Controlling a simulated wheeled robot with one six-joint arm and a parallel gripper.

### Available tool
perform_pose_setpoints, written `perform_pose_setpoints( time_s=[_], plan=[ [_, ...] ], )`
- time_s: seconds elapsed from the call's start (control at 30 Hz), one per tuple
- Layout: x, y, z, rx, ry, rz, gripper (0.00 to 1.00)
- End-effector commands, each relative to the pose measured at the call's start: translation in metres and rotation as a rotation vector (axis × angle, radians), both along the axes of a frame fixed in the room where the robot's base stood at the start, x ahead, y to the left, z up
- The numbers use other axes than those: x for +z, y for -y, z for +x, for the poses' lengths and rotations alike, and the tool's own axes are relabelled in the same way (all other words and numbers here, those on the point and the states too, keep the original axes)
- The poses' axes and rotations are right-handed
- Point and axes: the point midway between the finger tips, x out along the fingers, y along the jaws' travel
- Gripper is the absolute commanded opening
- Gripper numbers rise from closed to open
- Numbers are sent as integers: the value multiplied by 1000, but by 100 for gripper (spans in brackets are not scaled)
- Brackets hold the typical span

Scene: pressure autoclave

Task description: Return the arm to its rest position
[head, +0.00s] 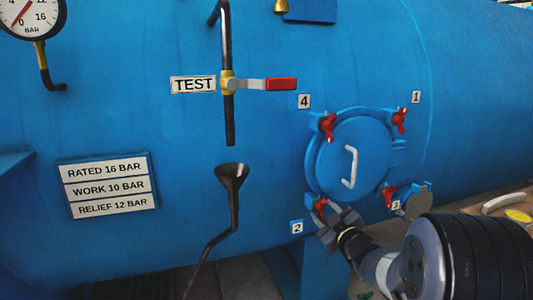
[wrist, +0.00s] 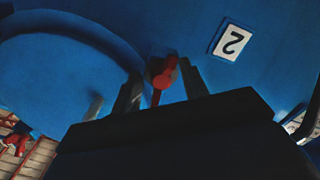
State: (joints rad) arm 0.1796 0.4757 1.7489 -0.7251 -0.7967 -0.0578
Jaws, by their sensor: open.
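My gripper (head: 338,225) is at the lower left of the round blue hatch (head: 338,165) in the head view, close to the red wing nut by label 2 (head: 319,207). In the wrist view my gripper (wrist: 160,92) is open, with one finger on each side of that red wing nut (wrist: 163,74). I cannot tell whether the fingers touch it. My arm comes in from the lower right of the head view.
Other red clamps sit at label 4 (head: 328,125), label 1 (head: 400,119) and label 3 (head: 389,195). The hatch has a white handle (head: 350,168). A red-handled TEST valve (head: 281,84) and a dark funnel (head: 231,177) are to the left. A wooden surface (head: 484,203) lies at right.

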Motion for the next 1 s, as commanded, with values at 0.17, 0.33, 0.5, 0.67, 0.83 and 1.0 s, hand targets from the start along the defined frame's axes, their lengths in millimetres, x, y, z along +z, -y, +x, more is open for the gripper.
perform_pose_setpoints(
  time_s=[0.17, 0.33, 0.5, 0.67, 0.83, 1.0],
  plan=[
    [0, 1, 0, -1, 42, -122, 42],
    [1, 1, 0, -1, 61, -186, 42],
    [1, 1, 0, -1, 67, -203, 42],
    [1, 1, 0, -1, 66, -202, 42],
    [0, 1, -1, -3, 62, -194, 42],
    [-4, -1, -10, -17, 39, -153, 42]
  ],
)
